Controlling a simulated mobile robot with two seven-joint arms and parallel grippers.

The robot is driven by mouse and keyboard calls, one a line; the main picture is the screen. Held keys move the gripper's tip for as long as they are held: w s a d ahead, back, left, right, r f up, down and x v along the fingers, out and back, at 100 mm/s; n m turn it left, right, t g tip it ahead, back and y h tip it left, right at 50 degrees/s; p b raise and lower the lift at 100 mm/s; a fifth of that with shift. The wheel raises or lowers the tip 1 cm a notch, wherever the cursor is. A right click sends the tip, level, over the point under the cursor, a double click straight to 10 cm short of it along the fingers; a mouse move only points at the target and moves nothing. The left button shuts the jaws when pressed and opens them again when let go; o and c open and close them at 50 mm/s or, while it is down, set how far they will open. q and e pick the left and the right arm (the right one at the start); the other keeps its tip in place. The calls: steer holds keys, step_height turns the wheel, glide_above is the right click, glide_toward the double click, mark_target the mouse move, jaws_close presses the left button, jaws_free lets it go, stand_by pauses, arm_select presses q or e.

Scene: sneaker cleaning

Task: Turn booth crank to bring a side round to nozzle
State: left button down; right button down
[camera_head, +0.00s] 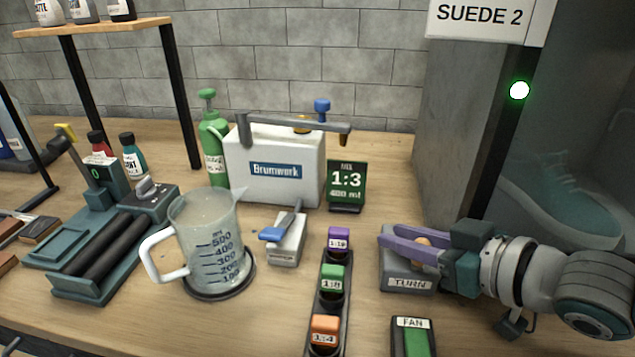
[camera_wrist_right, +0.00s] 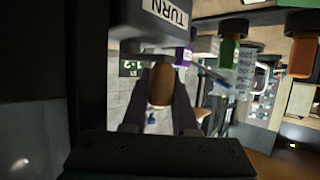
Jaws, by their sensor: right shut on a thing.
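The booth crank is a grey box (camera_head: 408,276) labelled TURN with a tan knob (camera_head: 424,243) on top, at the right of the bench in the head view. My right gripper (camera_head: 405,242), with purple fingers, is shut on the crank knob. The right wrist view shows the tan knob (camera_wrist_right: 162,86) between the two fingers. The booth (camera_head: 470,120) stands at the far right under a SUEDE 2 sign. A teal sneaker (camera_head: 545,195) shows dimly behind its pane. A round light (camera_head: 519,90) on the booth post glows green-white. The nozzle cannot be made out. My left gripper is out of view.
A FAN switch (camera_head: 413,338) sits in front of the crank box.

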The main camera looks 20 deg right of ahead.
steer(key=c, duration=0.7)
jaws_free()
